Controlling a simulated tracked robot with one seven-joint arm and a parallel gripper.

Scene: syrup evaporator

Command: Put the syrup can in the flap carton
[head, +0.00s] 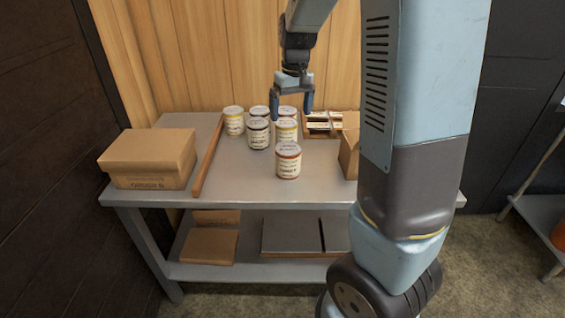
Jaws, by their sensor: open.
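Several white labelled syrup cans stand upright in a group on the grey table. The front can (288,161) has an orange-red band and stands apart from the rest. Others are a can with a dark band (258,133), a yellow-banded can (234,121) and a can at the right (286,131). My gripper (291,114) is open and empty, pointing down over the rear cans; its exact height is hard to tell. A brown carton (348,157) at the right is mostly hidden behind my arm, so its flaps and inside cannot be made out.
A closed brown box (147,161) sits at the table's left end. A wooden strip (207,157) lies between it and the cans. A divided box (321,124) stands at the back right. The table (237,188) is clear in front.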

